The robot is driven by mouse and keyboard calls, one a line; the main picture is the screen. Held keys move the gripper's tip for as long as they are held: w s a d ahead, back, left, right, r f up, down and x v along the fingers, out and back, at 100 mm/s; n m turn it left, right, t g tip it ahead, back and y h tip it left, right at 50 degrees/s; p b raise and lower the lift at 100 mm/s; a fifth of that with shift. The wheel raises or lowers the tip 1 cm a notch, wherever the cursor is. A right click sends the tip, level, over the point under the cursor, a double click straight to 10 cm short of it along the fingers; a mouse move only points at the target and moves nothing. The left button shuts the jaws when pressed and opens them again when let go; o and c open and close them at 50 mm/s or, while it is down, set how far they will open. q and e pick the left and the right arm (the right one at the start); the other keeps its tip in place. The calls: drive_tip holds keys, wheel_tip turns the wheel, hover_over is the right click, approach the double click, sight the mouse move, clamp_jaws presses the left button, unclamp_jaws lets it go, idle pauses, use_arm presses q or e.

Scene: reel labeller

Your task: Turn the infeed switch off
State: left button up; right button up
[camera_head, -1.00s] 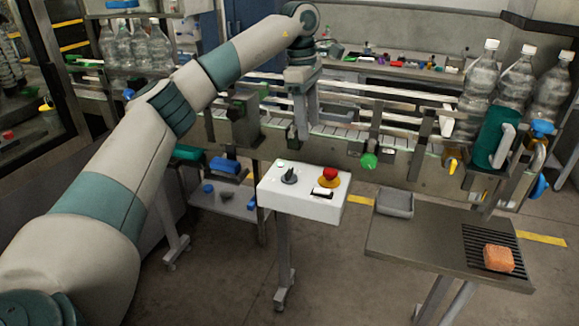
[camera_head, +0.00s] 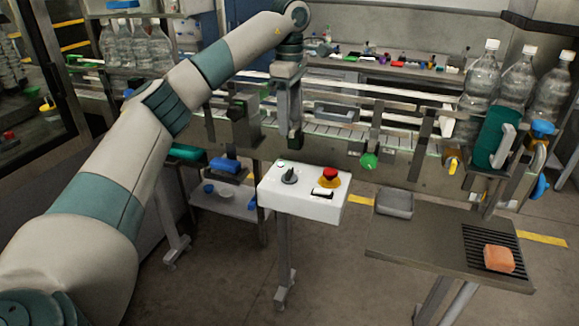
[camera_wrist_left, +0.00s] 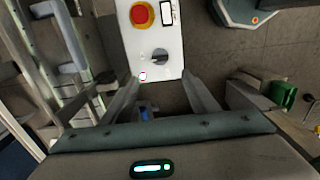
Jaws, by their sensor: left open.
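The infeed switch looks to be the black rotary knob (camera_head: 289,176) on the left part of the white control box (camera_head: 303,204). Its label cannot be read. In the wrist view the knob (camera_wrist_left: 158,56) lies ahead of my left gripper, between the lines of its fingers. My left gripper (camera_head: 296,146) points down above and behind the box, by the conveyor rail. It also shows in the wrist view (camera_wrist_left: 163,84), its fingers spread with nothing between them. It does not touch the knob. My right gripper is not in view.
A red mushroom button (camera_head: 330,174) on a yellow base sits right of the knob, and a small pale round button (camera_head: 280,163) behind it. The bottle conveyor (camera_head: 330,130) runs behind the box. A side table (camera_head: 430,240) stands at the right.

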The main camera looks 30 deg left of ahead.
sight(289, 170)
use_arm(q)
wheel_tip(289, 170, down, 15)
drive_tip(key=p, duration=0.3)
idle(0.4)
drive_tip(key=c, duration=1)
